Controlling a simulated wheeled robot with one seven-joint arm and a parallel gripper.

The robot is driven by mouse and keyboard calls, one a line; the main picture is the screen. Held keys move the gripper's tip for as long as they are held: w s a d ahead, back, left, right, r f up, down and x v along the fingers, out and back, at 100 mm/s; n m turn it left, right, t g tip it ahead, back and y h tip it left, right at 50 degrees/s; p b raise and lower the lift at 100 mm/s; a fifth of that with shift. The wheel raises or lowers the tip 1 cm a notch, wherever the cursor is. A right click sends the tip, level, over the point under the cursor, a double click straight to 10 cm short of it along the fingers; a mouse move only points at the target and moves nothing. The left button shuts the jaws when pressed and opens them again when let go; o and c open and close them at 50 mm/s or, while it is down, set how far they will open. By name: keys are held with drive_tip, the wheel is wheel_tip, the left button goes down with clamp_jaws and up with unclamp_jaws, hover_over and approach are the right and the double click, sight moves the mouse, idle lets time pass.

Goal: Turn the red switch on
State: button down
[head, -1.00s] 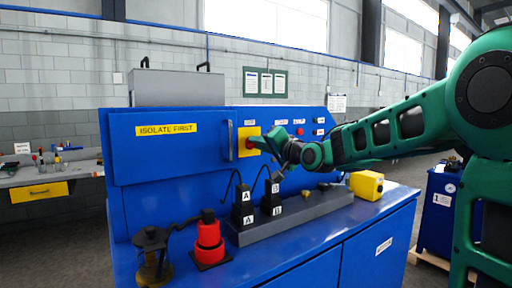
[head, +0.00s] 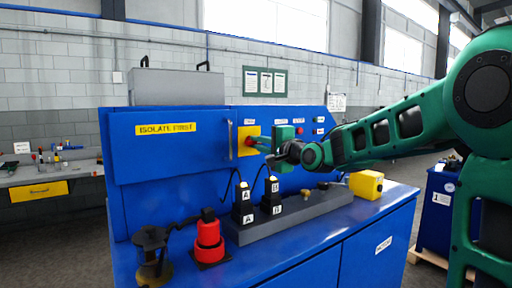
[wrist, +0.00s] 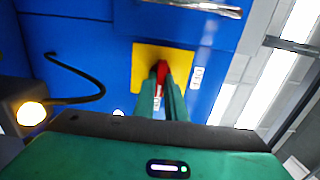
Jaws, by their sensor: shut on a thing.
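The red switch (wrist: 162,72) sits on a yellow plate (wrist: 147,60) on the blue panel. In the wrist view the two green fingers of my gripper (wrist: 165,88) are closed on the switch's red handle, one on each side. The exact angle of the handle is hard to tell between the fingers.
Below the panel are black blocks marked A (head: 243,208) and B (head: 272,198) with cables on a grey rail (head: 310,207). A red stacked part (head: 208,238) stands at front left. A yellow box (head: 367,185) is at right. A metal handle (head: 230,140) is left of the plate.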

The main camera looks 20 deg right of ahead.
drive_tip(key=shift+d+f, duration=0.25)
drive_tip(key=c, duration=1.8)
unclamp_jaws()
drive_tip(key=shift+a+r, duration=0.1)
drive_tip(key=v, duration=1)
drive_tip(key=shift+s, duration=0.3)
